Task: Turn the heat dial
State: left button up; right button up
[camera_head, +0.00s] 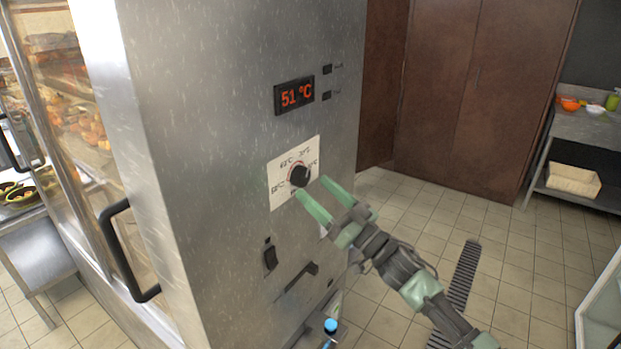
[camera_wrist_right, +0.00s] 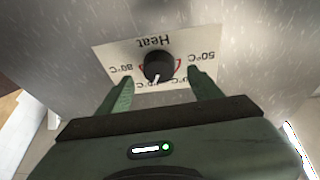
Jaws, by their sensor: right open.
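The heat dial (camera_head: 299,175) is a round black knob on a white label plate (camera_head: 281,190) on the steel cabinet's side panel. It also shows in the right wrist view (camera_wrist_right: 158,67), with a white pointer mark and the word "Heat" on the plate, upside down. My right gripper (camera_head: 322,193) is open, with its green fingers just short of the dial. In the right wrist view its fingertips (camera_wrist_right: 164,80) lie on either side of the dial, with gaps. I cannot tell whether they touch the panel. My left gripper is not in view.
A red display (camera_head: 294,95) above the dial reads 51 °C. A black switch (camera_head: 270,256) and a slot-like handle (camera_head: 302,277) sit below it. A black door handle (camera_head: 128,250) stands out at left. Open tiled floor (camera_head: 410,215) lies to the right, before brown cupboards (camera_head: 470,90).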

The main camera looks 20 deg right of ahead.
aim_at(305, 180)
jog(key=shift+p+x, duration=0.3)
jog(key=shift+x, duration=1.2)
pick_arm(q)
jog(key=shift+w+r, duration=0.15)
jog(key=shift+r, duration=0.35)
pick_arm(e)
jog(key=shift+w+f, duration=0.1)
jog(key=shift+c, duration=1.3)
jog(key=c, duration=1.1)
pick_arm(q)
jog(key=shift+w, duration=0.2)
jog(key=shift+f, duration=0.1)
